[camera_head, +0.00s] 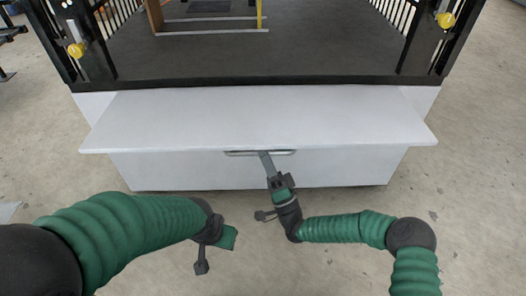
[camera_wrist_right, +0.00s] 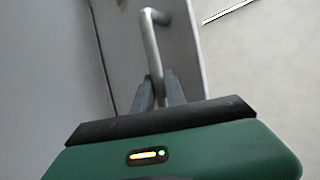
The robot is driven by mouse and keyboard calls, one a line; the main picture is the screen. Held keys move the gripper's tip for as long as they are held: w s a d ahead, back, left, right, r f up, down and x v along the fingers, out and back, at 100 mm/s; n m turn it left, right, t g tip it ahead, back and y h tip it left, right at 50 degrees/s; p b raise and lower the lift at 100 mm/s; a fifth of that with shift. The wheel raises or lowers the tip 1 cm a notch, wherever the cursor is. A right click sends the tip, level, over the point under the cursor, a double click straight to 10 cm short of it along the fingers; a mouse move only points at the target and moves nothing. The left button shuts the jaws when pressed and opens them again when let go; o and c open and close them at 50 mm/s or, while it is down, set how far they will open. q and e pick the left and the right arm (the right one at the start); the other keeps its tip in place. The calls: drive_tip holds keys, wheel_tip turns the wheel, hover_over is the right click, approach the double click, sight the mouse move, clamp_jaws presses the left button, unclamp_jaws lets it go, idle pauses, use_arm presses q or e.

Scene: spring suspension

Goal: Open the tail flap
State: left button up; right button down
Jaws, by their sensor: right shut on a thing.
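The white tail flap (camera_head: 255,115) sticks out toward me as a wide panel below the dark bed of the vehicle in the head view. A metal bar handle (camera_head: 236,153) sits at the middle of its near edge; it also shows in the right wrist view (camera_wrist_right: 150,45). My right gripper (camera_head: 265,157) is shut on this handle, and its fingers close around the bar in the wrist view (camera_wrist_right: 159,92).
Black side posts with yellow knobs (camera_head: 75,50) (camera_head: 445,20) stand at both ends of the bed. A white lower panel (camera_head: 190,170) lies below the flap. The concrete floor (camera_head: 460,180) is clear around the near side.

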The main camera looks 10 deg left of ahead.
drive_tip(key=shift+s+a, duration=0.15)
drive_tip(key=c, duration=1.4)
unclamp_jaws()
drive_tip(key=shift+r, duration=0.1)
drive_tip(key=shift+o, duration=0.2)
drive_tip(key=shift+d, duration=0.2)
drive_tip(key=p+v, duration=0.5)
drive_tip(key=v, duration=1.2)
drive_tip(key=shift+a, duration=0.15)
